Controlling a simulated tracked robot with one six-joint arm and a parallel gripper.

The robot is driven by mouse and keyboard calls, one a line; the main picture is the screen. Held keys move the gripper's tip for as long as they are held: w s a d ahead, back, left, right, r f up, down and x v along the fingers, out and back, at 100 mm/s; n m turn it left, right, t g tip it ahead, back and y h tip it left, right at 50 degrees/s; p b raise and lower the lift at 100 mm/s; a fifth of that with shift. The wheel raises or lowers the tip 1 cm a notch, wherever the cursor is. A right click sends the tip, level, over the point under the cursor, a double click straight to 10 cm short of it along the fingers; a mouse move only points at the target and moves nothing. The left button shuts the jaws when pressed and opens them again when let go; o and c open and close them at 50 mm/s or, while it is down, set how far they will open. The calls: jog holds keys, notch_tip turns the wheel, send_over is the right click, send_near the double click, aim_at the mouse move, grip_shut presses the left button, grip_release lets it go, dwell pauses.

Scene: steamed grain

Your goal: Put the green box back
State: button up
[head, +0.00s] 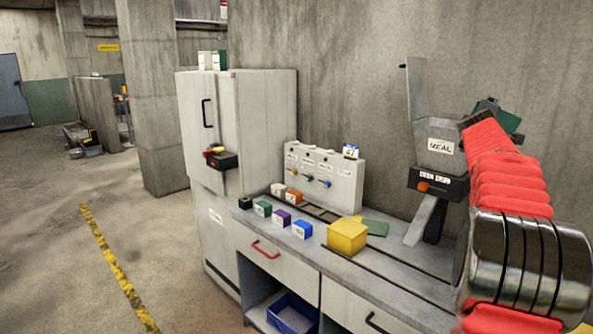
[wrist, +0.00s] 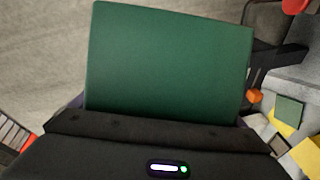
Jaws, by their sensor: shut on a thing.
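My gripper (head: 488,104) is raised beside the MEAL hopper, at the end of my red-sleeved arm, partly hidden behind it in the head view. It is shut on a green box (wrist: 168,62), which fills the upper middle of the wrist view. Part of the held green box (head: 506,121) also shows in the head view, behind the arm. The fingertips are hidden by the box and the gripper's dark body. On the counter lie a flat green piece (head: 375,227) and, in the row of small boxes, a small green-fronted box (head: 262,208).
The MEAL hopper (head: 440,145) has a raised lid and stands on the counter (head: 400,262). A yellow box (head: 347,236) sits before the flat green piece. A white panel with knobs (head: 325,176) stands behind the small boxes. A tall cabinet (head: 250,120) is at left. The floor at left is open.

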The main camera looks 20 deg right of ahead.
jog(key=w+a+f+n+t+y, duration=0.2)
jog(key=w+a+f, duration=0.3)
jog(key=a, duration=0.2)
jog(key=shift+w+a, duration=0.25)
jog(key=shift+w, duration=0.15)
jog(key=shift+w+a+f, duration=0.1)
jog(key=shift+a, duration=0.05)
jog(key=shift+w+a+f, duration=0.15)
jog(key=shift+w+a, duration=0.05)
jog(key=shift+a, duration=0.05)
jog(key=shift+a+f, duration=0.1)
